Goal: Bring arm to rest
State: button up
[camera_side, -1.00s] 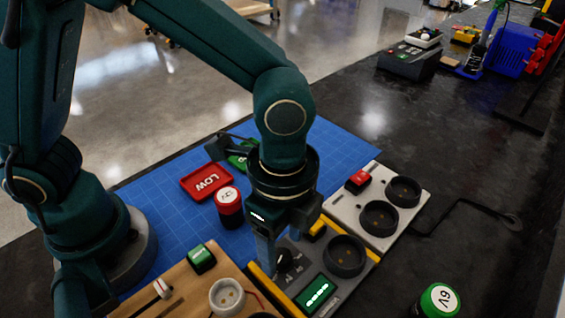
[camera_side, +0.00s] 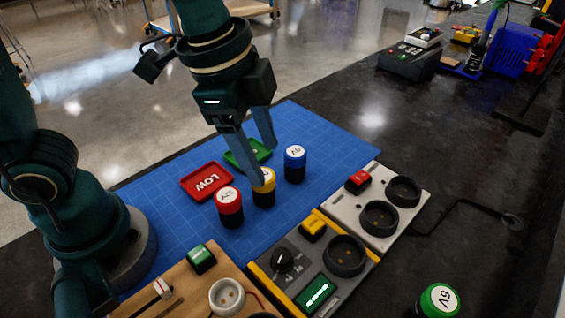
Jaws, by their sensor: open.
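My gripper (camera_side: 262,160) is raised above the blue cutting mat (camera_side: 335,150), its two fingers apart and pointing down, with nothing between them that I can make out. One fingertip overlaps the yellow-topped cylinder (camera_side: 264,190) in the picture; I cannot tell whether they touch. A red-topped cylinder (camera_side: 229,203) stands to its left and a blue-topped cylinder (camera_side: 295,165) to its right, all upright on the mat. Behind the fingers lies a green tray (camera_side: 238,157), partly hidden.
A red tray marked LOW (camera_side: 206,182) lies on the mat. In front stand a wooden board (camera_side: 205,287), a grey unit with dial and display (camera_side: 283,262), and a white socket unit (camera_side: 345,207). A green-topped cylinder (camera_side: 438,300) is at front right.

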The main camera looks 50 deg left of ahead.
jog(key=s+a+n+t+y, duration=0.1)
jog(key=s+a+n+t, duration=0.2)
jog(key=s+a+n, duration=0.3)
jog(key=a+n, duration=0.3)
jog(key=n, duration=0.2)
jog(key=shift+r+n, duration=0.3)
